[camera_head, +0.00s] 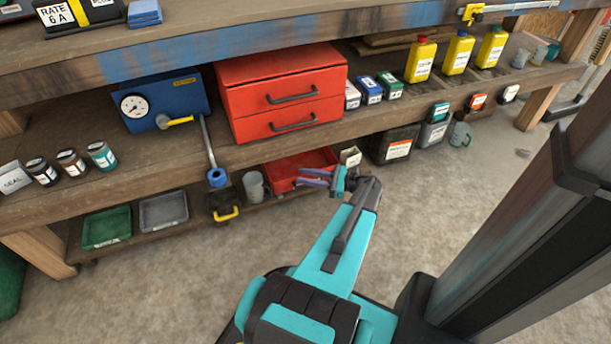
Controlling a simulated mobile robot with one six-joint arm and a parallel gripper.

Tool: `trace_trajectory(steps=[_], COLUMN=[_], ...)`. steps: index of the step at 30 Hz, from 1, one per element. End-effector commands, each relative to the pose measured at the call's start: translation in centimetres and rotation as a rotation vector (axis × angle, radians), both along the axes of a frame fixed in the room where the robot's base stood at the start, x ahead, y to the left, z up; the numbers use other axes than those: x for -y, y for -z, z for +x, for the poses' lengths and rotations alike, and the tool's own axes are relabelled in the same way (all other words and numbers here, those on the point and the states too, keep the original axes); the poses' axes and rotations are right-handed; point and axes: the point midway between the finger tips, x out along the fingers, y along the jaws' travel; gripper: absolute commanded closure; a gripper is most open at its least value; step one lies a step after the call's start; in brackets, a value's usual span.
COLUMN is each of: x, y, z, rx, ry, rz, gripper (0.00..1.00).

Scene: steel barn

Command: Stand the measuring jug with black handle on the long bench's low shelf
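A grey jug-like vessel (253,186) stands upright on the long bench's low shelf (185,228), just left of the red tray. Its handle is too small to make out, so I cannot tell if it is black. A clear jug with a green handle (460,134) stands low at the right. No jug with a clearly black handle shows. My gripper (308,177) reaches toward the low shelf, in front of the red tray and right of the grey vessel. Its two purple fingers look apart, with nothing visible between them.
The low shelf also holds green (107,228) and grey (164,211) trays, a yellow-handled tool (224,213), a red tray (290,165), a white box (351,157) and a black container (394,145). The middle shelf (190,147) above carries a red drawer box (282,92). Concrete floor (150,290) is clear in front.

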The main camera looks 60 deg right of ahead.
Motion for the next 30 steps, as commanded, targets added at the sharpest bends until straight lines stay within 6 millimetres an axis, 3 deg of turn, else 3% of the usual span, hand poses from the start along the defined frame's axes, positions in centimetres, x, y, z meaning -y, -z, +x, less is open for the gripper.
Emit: trace_trajectory(steps=[19, 23, 30], x=[-0.5, -2.3, -8.5], y=[0.2, 0.9, 3.5], z=[0.6, 2.1, 6.6], rx=[-0.007, -0.032, -0.108], ry=[-0.011, -0.049, -0.186], rz=[-0.005, -0.023, -0.097], gripper=[0.71, 0.71, 0.71])
